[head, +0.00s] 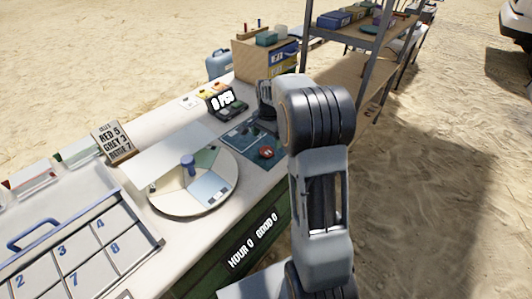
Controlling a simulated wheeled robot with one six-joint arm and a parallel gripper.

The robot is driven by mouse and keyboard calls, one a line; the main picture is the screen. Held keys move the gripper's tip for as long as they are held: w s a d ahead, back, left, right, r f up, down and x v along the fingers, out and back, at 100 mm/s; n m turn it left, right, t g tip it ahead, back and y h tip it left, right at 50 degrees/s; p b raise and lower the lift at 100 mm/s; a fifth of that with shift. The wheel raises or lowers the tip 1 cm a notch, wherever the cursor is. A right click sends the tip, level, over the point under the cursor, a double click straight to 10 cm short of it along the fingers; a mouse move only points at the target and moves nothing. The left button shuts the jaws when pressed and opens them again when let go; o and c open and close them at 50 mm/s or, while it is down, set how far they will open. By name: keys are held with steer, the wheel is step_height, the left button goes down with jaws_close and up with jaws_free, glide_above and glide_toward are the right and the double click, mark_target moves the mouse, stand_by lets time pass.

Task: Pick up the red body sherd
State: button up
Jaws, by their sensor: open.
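A small dark red piece, which looks like the red body sherd (266,152), lies near the front right of a dark teal mat (237,139) on the workbench. My gripper (267,122) is above the back right of the mat, behind the sherd and apart from it. My gripper is open, with nothing seen between its fingers. My arm hides part of the gripper and the bench to its right. Exact finger height above the mat is hard to tell.
A round turntable (165,203) with coloured sectors and a blue knob (188,163) stands left of the mat. A display reading 0 PCS (222,103) is behind it. A numbered tray (113,233) lies front left. A wooden box (250,62) and metal shelf (345,70) stand behind.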

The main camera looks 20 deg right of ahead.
mark_target(267, 151)
step_height(267, 151, down, 5)
steer(key=shift+s+a+b, duration=0.1)
steer(key=shift+s+b, duration=0.05)
steer(key=shift+b, duration=0.25)
steer(key=shift+c, duration=0.4)
steer(key=c, duration=0.9)
